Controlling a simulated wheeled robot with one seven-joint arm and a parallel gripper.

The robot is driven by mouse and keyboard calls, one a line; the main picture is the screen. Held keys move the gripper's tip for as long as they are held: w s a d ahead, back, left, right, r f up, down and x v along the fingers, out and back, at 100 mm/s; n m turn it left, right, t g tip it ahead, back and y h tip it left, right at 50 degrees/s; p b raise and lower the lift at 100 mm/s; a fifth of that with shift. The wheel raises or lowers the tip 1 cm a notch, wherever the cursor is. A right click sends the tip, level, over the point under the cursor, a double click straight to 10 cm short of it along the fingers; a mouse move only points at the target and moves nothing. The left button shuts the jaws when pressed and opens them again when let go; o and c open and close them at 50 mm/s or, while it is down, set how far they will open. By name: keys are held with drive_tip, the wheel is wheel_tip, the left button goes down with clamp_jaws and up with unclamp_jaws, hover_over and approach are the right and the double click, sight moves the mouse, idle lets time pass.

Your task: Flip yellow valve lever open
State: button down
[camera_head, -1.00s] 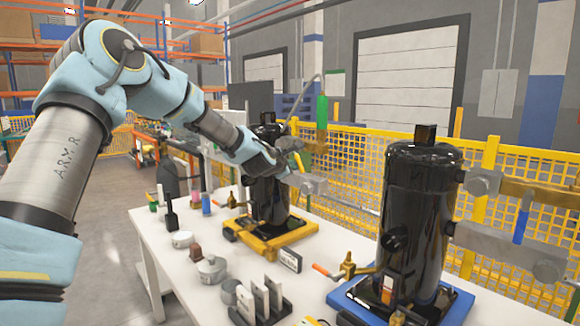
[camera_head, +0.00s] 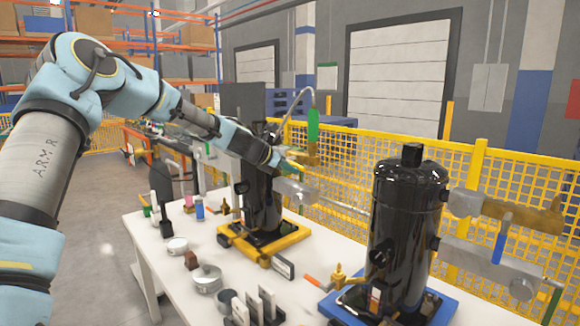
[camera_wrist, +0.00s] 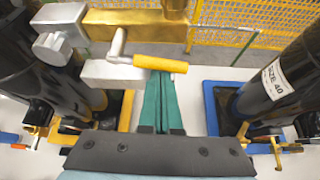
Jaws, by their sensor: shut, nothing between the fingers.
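The yellow valve lever (camera_wrist: 160,63) lies roughly level in the wrist view, reaching right from a metal stem below the brass valve body (camera_wrist: 135,25). My gripper (camera_wrist: 168,78) has its two green fingers shut together with nothing between them. The fingertips are just below the lever in the picture, close to its right part; I cannot tell whether they touch. In the head view my gripper (camera_head: 278,166) is beside the upper part of the left black compressor (camera_head: 262,205), near the grey pipe fitting (camera_head: 295,190). The lever is hard to make out there.
The left compressor stands on a yellow pallet (camera_head: 235,236), the right compressor (camera_head: 405,220) on a blue one (camera_head: 440,305). The white table (camera_head: 150,225) holds gauges, bottles and small parts. A yellow mesh fence (camera_head: 345,165) runs behind. A pipe with a blue lever (camera_head: 502,238) is at right.

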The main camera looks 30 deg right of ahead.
drive_tip(key=shift+r+p, duration=0.3)
drive_tip(key=shift+p, duration=0.05)
idle(0.6)
wheel_tip(320, 180, down, 5)
drive_tip(key=b, duration=0.3)
drive_tip(key=b+v, duration=0.2)
drive_tip(key=v, duration=0.9)
drive_tip(key=shift+w+r+b, duration=0.2)
drive_tip(key=shift+r+b, duration=0.1)
drive_tip(key=shift+r, duration=0.05)
